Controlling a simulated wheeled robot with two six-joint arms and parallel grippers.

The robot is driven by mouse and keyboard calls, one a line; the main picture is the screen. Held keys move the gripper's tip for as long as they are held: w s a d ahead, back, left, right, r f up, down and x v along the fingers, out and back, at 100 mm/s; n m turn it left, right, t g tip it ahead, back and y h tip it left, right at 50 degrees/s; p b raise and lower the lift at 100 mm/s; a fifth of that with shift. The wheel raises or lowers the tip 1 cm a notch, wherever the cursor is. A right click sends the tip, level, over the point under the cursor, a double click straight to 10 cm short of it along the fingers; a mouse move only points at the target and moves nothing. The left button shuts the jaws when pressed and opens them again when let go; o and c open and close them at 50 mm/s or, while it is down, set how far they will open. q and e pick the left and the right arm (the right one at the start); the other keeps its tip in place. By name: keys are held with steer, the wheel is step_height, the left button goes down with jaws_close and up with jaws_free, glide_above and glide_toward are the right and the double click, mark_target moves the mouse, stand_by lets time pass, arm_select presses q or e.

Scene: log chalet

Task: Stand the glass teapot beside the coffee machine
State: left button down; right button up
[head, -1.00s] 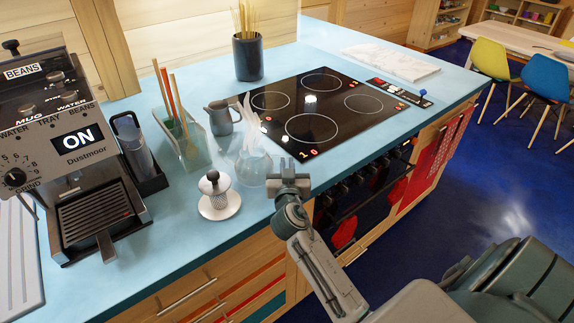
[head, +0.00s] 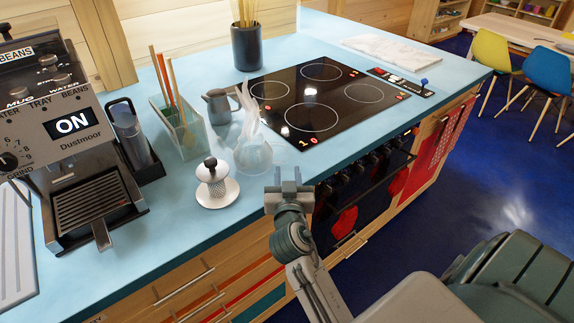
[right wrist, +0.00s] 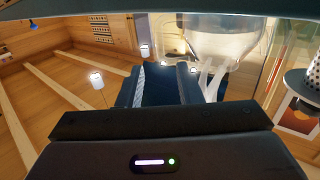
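The glass teapot (head: 253,157) is clear and hard to make out, with pale wisps rising from it. It stands on the blue counter, left of the hob's front corner. The coffee machine (head: 72,157) stands at the far left, its display reading ON. My right gripper (head: 288,181) is open and empty, just in front of and right of the teapot, near the counter's front edge, apart from it. In the right wrist view, clear glass with white wisps (right wrist: 222,38) shows beyond the dark fingers, upper right. My left gripper is out of view.
A glass holder with sticks (head: 182,130) and a grey jug (head: 217,107) stand behind. The black hob (head: 315,100) is to the right. Bare counter (head: 165,225) lies before the machine.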

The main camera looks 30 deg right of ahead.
steer(key=v, duration=0.3)
steer(key=shift+s, duration=0.2)
stand_by(0.8)
steer(key=shift+f, duration=0.1)
stand_by(1.5)
